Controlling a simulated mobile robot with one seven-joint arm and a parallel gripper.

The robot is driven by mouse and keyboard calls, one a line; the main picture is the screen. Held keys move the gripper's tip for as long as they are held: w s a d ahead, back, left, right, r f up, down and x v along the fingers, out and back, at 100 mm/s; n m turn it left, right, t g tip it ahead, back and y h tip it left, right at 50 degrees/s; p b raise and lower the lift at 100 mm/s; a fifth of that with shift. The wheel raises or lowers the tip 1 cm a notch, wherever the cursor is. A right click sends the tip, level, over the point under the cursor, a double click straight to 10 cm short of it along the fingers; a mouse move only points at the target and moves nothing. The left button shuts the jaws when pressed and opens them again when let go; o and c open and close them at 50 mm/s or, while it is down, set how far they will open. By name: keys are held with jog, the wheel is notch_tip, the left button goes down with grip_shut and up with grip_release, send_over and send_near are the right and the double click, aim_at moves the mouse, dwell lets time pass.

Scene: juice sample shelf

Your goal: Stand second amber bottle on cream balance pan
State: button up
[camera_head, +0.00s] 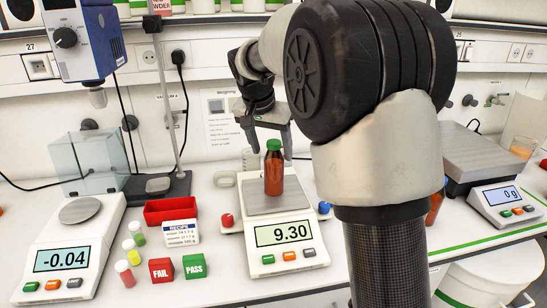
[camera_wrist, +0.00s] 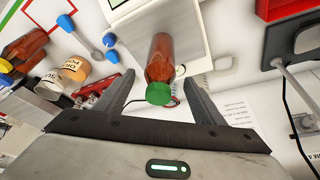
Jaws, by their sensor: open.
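An amber bottle with a green cap (camera_head: 274,168) stands upright on the grey pan (camera_head: 299,200) of the middle cream balance (camera_head: 284,262), whose display reads 9.30. My gripper (camera_head: 271,152) is open just above and around the cap. In the wrist view the bottle (camera_wrist: 160,58) lies between the two spread fingers of my gripper (camera_wrist: 163,78), with a gap visible on each side. Another amber bottle (camera_head: 434,210) is partly hidden behind my arm at the right. An amber bottle also shows at the left of the wrist view (camera_wrist: 25,46).
A small balance (camera_head: 72,245) reading -0.04 stands at left, and a larger scale (camera_head: 480,160) at right. A red tray (camera_head: 170,210), a recipe card (camera_head: 181,233), FAIL (camera_head: 162,271) and PASS (camera_head: 194,266) blocks and small vials (camera_head: 134,250) lie between the left balances. A stand (camera_head: 160,185) rises behind.

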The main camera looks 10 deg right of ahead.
jog(key=v, duration=0.7)
jog(key=s+d+r+n+y, duration=0.1)
jog(key=s+d+r+n, duration=0.15)
jog(key=s, duration=1.25)
jog(key=s+f+n+t, duration=0.1)
jog(key=s+f+n, duration=0.1)
jog(key=s, duration=0.6)
jog(key=s+f+n+y, duration=0.1)
jog(key=s+f+n, duration=0.1)
jog(key=s+f, duration=0.3)
jog(key=s, duration=0.3)
jog(key=shift+f+t+y, duration=0.3)
jog(key=shift+t, duration=0.1)
